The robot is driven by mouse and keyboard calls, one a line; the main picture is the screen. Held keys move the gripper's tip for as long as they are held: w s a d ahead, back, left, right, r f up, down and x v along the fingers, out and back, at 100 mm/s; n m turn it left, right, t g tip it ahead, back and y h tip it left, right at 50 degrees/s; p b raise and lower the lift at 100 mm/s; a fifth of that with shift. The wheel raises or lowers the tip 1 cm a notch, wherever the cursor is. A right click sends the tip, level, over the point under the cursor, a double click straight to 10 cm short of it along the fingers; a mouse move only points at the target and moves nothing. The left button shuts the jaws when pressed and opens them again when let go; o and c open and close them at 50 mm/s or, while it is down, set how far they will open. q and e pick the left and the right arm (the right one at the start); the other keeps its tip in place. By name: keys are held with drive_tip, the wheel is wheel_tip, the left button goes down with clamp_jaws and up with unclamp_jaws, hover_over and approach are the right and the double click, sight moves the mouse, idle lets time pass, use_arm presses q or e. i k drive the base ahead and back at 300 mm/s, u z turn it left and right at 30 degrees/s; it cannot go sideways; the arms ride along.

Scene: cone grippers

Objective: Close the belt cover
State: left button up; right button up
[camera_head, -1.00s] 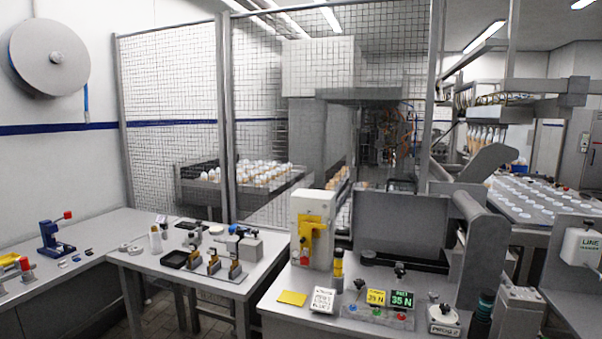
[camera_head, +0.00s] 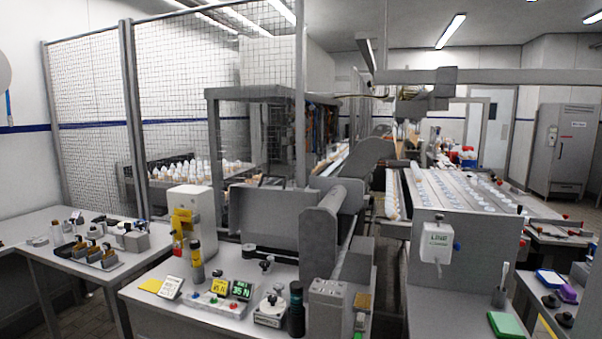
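What looks like the belt cover is a grey panel (camera_head: 262,214) standing raised on the machine at the middle of the view. A dark strip that may be the belt (camera_head: 282,256) lies exposed at its foot. A thick grey roller or arm-like housing (camera_head: 322,226) stands close at the panel's right and hides part of what is behind. I cannot make out a hinge or handle. Neither of my grippers is in view.
In front of the panel are a display reading 35 N (camera_head: 241,289), a yellow pad (camera_head: 151,285) and small knobs. A white and yellow unit (camera_head: 190,222) stands left. A LINE box (camera_head: 436,242) is on the right cabinet. Floor shows between the left table (camera_head: 50,254) and the machine bench.

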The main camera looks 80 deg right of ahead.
sight(265, 209)
drive_tip(key=k, duration=0.45)
drive_tip(key=z, duration=0.75)
